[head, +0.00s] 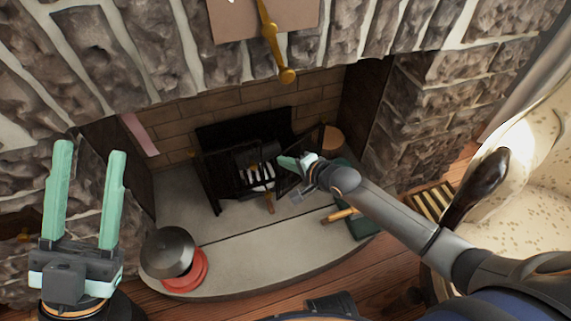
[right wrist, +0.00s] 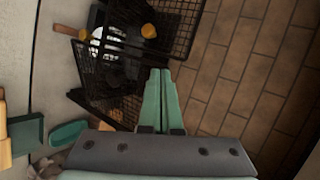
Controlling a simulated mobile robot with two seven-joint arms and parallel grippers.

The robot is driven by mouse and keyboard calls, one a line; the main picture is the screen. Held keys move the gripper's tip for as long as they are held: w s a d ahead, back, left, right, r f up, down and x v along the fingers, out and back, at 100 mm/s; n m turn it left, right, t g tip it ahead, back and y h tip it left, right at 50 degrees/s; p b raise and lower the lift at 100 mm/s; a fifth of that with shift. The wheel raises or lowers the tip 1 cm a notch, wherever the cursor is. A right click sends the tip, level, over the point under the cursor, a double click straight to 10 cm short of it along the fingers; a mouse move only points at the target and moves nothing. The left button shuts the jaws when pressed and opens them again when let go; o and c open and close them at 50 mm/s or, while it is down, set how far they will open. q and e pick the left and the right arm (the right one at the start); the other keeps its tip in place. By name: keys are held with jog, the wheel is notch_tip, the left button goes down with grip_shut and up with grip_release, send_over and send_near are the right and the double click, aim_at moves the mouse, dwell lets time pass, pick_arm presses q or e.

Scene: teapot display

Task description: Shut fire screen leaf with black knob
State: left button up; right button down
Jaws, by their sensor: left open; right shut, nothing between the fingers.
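The black mesh fire screen (head: 207,186) stands in front of the fireplace opening, with its leaves angled apart. Its mesh also shows in the right wrist view (right wrist: 174,25). Brass-coloured knobs, one of them here (right wrist: 148,31), show near the mesh; I cannot make out a black knob. My right gripper (head: 283,161) is at the right leaf in the head view. In the right wrist view its green fingers (right wrist: 160,72) are shut and empty, with their tips close to the mesh; contact is unclear. My left gripper (head: 88,150) is open and empty, raised far left of the screen.
A dark round pan (head: 168,250) and a red dish (head: 192,274) sit at the hearth's left front. A dark green object (head: 362,224) lies on the right side. A cream patterned armchair (head: 535,170) stands at far right. The middle of the stone hearth (head: 245,258) is clear.

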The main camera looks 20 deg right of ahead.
jog(key=shift+w+a+r, duration=0.1)
dwell(0.3)
jog(key=shift+w+a+r+m+h+p, duration=0.25)
jog(key=shift+w+p, duration=0.2)
jog(key=shift+p, duration=0.3)
jog(key=shift+m+t+h, duration=0.25)
jog(key=shift+m+t, duration=0.05)
jog(key=shift+m, duration=0.05)
jog(key=w, duration=0.1)
jog(key=w+a, duration=0.1)
jog(key=w, duration=0.1)
jog(key=w+a+p, duration=0.1)
jog(key=shift+w+a+f, duration=0.1)
jog(key=shift+w+f, duration=0.1)
jog(key=shift+f, duration=0.15)
jog(key=shift+s, duration=0.1)
